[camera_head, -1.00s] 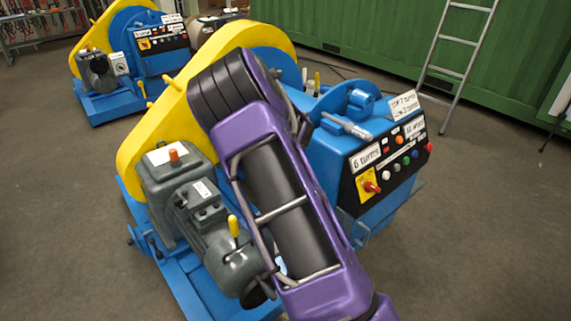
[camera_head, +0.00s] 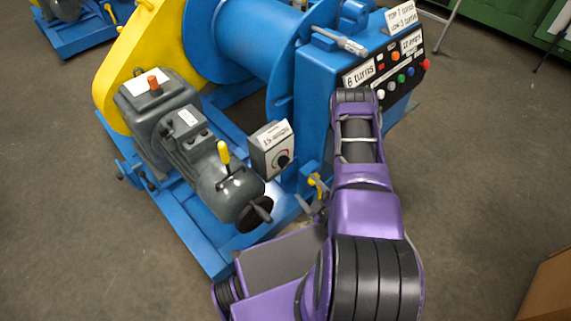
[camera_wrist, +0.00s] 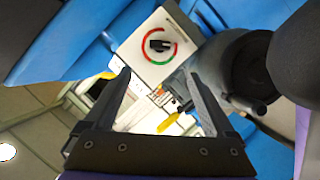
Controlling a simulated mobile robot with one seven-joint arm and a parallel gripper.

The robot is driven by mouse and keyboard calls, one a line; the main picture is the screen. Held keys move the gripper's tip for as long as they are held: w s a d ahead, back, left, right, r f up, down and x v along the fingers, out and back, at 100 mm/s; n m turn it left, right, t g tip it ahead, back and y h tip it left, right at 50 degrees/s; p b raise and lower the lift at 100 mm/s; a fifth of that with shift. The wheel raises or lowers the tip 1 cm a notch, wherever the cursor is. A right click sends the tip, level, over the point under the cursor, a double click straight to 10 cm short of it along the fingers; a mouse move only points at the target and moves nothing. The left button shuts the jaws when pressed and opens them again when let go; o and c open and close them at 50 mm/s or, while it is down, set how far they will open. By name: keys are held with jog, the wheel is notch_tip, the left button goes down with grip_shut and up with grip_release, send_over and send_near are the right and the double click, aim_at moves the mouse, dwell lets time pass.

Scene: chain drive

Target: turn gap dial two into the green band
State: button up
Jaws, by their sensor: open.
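A grey box with a black dial knob (camera_head: 283,161) and a white label stands between the motor and the blue control housing in the head view. In the wrist view the same box (camera_wrist: 148,69) shows its knob (camera_wrist: 158,45) inside a red and green arc. I cannot read a number that marks it as dial two. My gripper (camera_wrist: 157,76) is open, with its fingertips apart on either side below the dial in the picture and nothing between them. It appears clear of the knob. In the head view I cannot make out my gripper.
The grey motor (camera_head: 215,165) with a yellow-topped lever stands left of the box. The blue control housing (camera_head: 318,95), with buttons and signs, is to its right. A blue drum (camera_head: 255,45) and yellow guard (camera_head: 118,65) are behind. Bare floor lies at left.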

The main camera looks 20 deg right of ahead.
aim_at(286, 164)
jog(key=b+x, duration=0.2)
jog(key=x, duration=1.4)
jog(key=shift+r, duration=0.15)
jog(key=shift+d, duration=0.1)
jog(key=c, duration=1.4)
